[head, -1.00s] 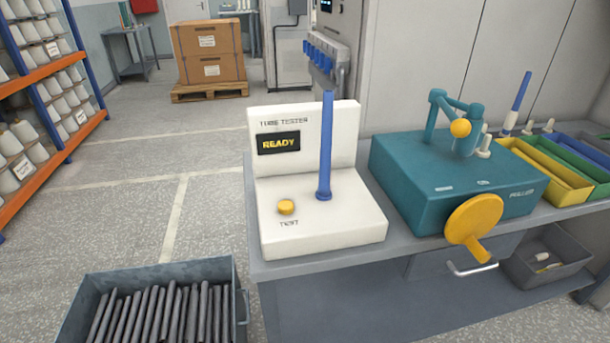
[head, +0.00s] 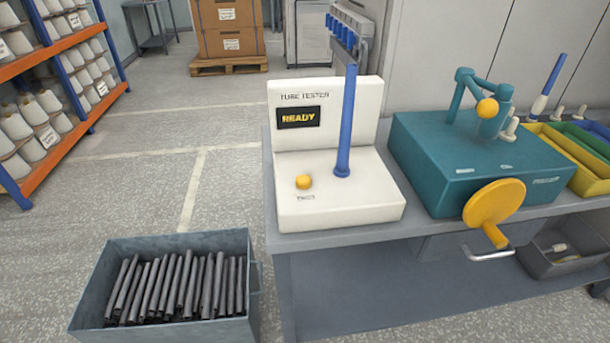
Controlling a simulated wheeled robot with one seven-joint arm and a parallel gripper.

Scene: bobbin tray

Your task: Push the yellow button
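The yellow button (head: 303,182) sits on the flat base of the white tube tester (head: 365,205), at its front left, above a small printed label. The tester's dark display (head: 298,117) reads READY in yellow letters. A blue tube (head: 346,125) stands upright on the base, to the right of and a little behind the button. Nothing covers or touches the button. My gripper does not show in the head view.
The tester stands at the left end of a grey bench (head: 425,228). A teal machine (head: 430,180) with a yellow handle (head: 494,203) is to its right. A bin (head: 165,330) of dark rods is on the left. Racks (head: 72,130) stand far left, with open floor between.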

